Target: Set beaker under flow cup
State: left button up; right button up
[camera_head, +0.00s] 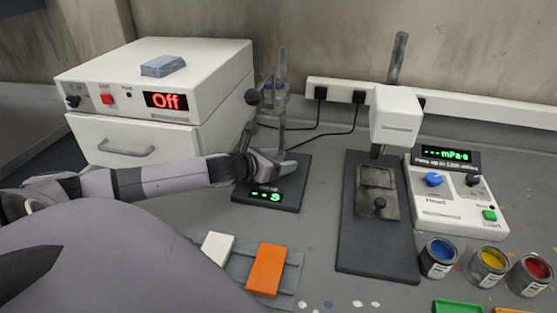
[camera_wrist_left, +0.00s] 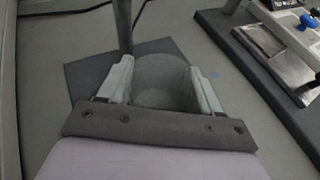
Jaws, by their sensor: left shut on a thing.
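The flow cup stand (camera_head: 283,125) rises from a dark base plate (camera_head: 290,196) with a green display. The flow cup (camera_head: 270,97) appears to be the grey piece held high on the stand, but its outline is unclear. My left gripper (camera_head: 272,160) is low at the stand, over the back of the plate and below the cup. In the left wrist view its two fingers are shut on a grey, see-through beaker (camera_wrist_left: 163,82), which stands between them near the rod. I cannot tell whether the beaker touches the plate. My right gripper is out of view.
A white oven-like box (camera_head: 150,115) reading "Off" stands to the left. A viscometer stand (camera_head: 375,265) and its control unit (camera_head: 455,212) are to the right. Paint cans (camera_head: 439,258) stand at front right. An orange block (camera_head: 267,270) and a white block (camera_head: 217,248) lie in front.

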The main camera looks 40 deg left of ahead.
pick_arm(q)
jog(key=o, duration=1)
jog(key=shift+o, duration=0.2)
jog(key=shift+v, duration=5.4)
jog(key=shift+s+r, duration=0.3)
jog(key=shift+s, duration=0.2)
jog(key=shift+s, duration=0.1)
